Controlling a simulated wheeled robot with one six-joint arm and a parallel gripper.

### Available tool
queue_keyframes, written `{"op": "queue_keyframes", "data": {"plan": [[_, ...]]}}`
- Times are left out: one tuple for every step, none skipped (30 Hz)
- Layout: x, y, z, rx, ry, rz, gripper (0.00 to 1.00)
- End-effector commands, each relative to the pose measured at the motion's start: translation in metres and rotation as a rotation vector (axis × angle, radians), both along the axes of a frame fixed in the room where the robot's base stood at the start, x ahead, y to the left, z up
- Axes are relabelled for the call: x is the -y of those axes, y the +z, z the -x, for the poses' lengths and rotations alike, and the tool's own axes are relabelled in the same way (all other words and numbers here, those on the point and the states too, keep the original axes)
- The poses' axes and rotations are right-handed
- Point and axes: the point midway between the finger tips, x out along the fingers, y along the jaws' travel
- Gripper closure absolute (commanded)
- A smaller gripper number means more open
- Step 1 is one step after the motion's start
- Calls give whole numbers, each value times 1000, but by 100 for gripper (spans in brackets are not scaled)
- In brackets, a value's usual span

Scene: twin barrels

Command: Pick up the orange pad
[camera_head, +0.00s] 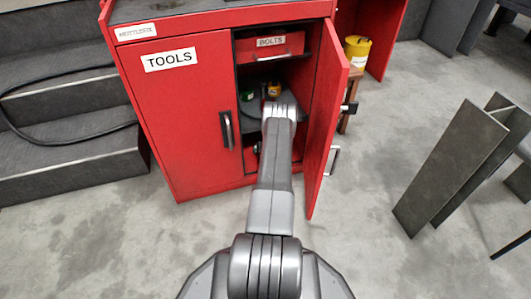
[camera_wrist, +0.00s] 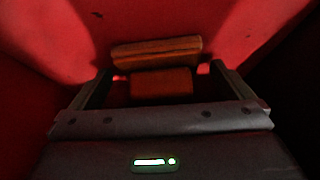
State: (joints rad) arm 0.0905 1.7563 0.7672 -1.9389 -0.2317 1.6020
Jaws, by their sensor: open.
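In the wrist view an orange-brown pad (camera_wrist: 157,52) lies ahead of my gripper (camera_wrist: 160,75), dim against red walls. A second orange-brown face (camera_wrist: 160,86) shows just below it, between the fingers. I cannot tell whether it is part of the same pad. My gripper is open, one finger at each side of this lower face, and no contact is clear. In the head view my arm reaches into the open right side of the red cabinet (camera_head: 190,110). The gripper's fingers and the pad cannot be made out there.
The cabinet's open door (camera_head: 327,125) stands close to the right of my arm. A red drawer marked BOLTS (camera_head: 270,48) is above. A green item (camera_head: 247,95) and a yellow-orange item (camera_head: 273,90) sit on the shelf. A yellow can (camera_head: 357,52) stands outside, right.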

Motion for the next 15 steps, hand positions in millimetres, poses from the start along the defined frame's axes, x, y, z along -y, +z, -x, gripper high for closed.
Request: {"op": "queue_keyframes", "data": {"plan": [[0, -4, -2, 1, 0, 1, 0], [0, -5, -2, 1, -1, 0, 0], [0, -6, -3, 1, -1, 2, 0], [0, -6, -3, 1, -1, 2, 0], [0, -6, -3, 1, -1, 2, 0], [0, -6, -4, -1, -2, 1, 0], [0, -6, -4, -1, -2, 1, 0], [-1, -6, -4, -1, -2, 1, 0], [-1, -6, -4, -1, -2, 1, 0], [-1, -6, -4, -1, -2, 1, 0], [-1, -6, -4, -1, -2, 1, 0], [-1, -6, -4, -1, -2, 1, 0], [-1, -6, -4, -1, -2, 1, 2], [-1, -6, -4, -1, -2, 1, 8], [-1, -6, -4, 0, -1, 2, 16]]}}
